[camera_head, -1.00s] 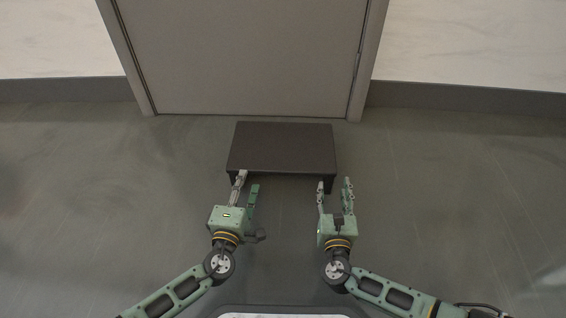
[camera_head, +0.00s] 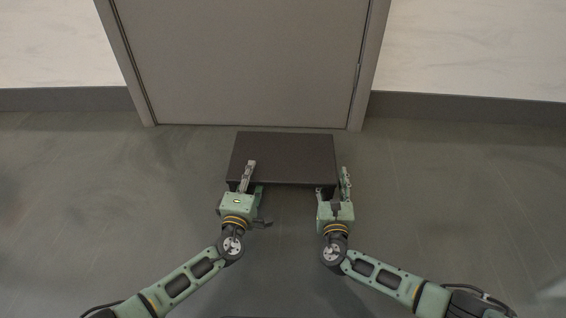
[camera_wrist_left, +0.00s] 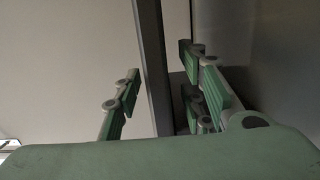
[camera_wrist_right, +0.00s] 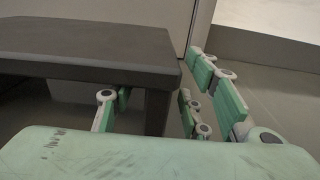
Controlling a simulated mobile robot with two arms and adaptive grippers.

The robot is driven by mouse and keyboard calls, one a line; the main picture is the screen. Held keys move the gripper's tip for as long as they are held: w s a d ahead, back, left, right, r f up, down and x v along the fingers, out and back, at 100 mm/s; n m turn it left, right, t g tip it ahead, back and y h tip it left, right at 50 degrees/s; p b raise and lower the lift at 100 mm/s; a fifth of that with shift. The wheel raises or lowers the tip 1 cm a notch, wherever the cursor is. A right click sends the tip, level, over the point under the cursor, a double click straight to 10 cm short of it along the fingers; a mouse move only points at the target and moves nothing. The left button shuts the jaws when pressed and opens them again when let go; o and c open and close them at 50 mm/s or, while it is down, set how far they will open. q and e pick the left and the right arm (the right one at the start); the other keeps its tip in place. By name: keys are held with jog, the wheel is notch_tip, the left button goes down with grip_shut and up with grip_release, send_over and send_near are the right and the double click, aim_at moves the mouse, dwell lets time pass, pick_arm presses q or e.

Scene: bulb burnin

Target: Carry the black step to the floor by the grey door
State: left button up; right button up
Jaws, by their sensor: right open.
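The black step (camera_head: 283,155) stands on the floor just in front of the grey door (camera_head: 240,60), its long side facing me. My left gripper (camera_head: 250,182) is at the step's front left corner. One of its fingers overlaps the step top in the head view. My right gripper (camera_head: 333,188) is open at the front right corner. In the right wrist view, a step leg (camera_wrist_right: 158,110) shows between its spread fingers, below the dark top (camera_wrist_right: 90,45).
The door frame (camera_head: 366,75) and dark skirting (camera_head: 460,108) run along the wall behind the step. Grey floor (camera_head: 470,190) lies clear on both sides of the step and in front of it.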

aim_at(331, 169)
pick_arm(q)
jog(key=shift+w+d, duration=0.2)
jog(key=shift+w, duration=0.95)
jog(key=shift+w+d, duration=0.15)
jog(key=shift+w, duration=1)
pick_arm(e)
jog(key=shift+w, duration=2.35)
pick_arm(q)
grip_shut()
pick_arm(e)
jog(key=shift+d, duration=0.1)
grip_shut()
pick_arm(q)
jog(key=shift+r, duration=0.25)
pick_arm(e)
jog(key=shift+r, duration=0.25)
